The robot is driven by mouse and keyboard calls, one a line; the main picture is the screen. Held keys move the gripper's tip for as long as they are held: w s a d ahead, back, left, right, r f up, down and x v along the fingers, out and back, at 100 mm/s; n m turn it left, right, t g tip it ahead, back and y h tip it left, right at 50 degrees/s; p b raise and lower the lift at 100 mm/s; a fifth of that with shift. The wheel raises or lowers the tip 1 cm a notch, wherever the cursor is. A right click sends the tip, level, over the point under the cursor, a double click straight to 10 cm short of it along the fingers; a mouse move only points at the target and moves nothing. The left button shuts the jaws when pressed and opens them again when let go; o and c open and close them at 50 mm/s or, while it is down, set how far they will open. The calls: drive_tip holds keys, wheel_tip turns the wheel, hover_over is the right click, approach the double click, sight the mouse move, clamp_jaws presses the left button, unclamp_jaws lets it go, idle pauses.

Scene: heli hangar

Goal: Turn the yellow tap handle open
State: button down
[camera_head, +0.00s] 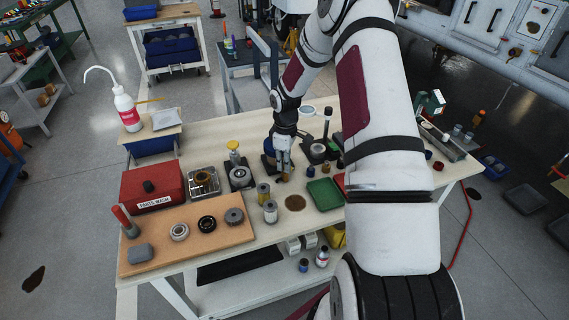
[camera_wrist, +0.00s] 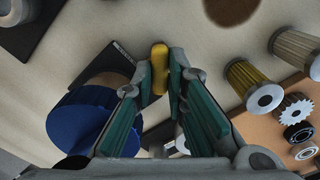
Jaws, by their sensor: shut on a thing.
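The yellow tap handle (camera_wrist: 159,62) is a small rounded yellow bar in the wrist view, lying between the tips of my gripper (camera_wrist: 160,82). The teal-padded fingers press on it from both sides. A blue round body (camera_wrist: 88,122) stands at the left, close beside my left finger, next to a dark labelled plate (camera_wrist: 118,58). In the head view my gripper (camera_head: 283,174) points down at the middle of the workbench. There the handle is too small and too covered by the fingers to make out.
Filters stand close to my gripper: a gold one (camera_head: 263,192) and a silver one (camera_head: 270,212). A green tray (camera_head: 325,194) lies to the right. A yellow-topped stand (camera_head: 234,158) and a red parts-wash box (camera_head: 152,187) are to the left. A brown patch (camera_head: 295,203) marks the bench.

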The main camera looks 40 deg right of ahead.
drive_tip(key=m+b, duration=0.1)
drive_tip(key=m, duration=0.4)
drive_tip(key=shift+w+m, duration=0.1)
drive_tip(key=shift+m, duration=0.2)
drive_tip(key=shift+m+b, duration=0.9)
drive_tip(key=shift+m, duration=1.3)
drive_tip(key=c, duration=1.9)
unclamp_jaws()
wheel_tip(320, 180, up, 12)
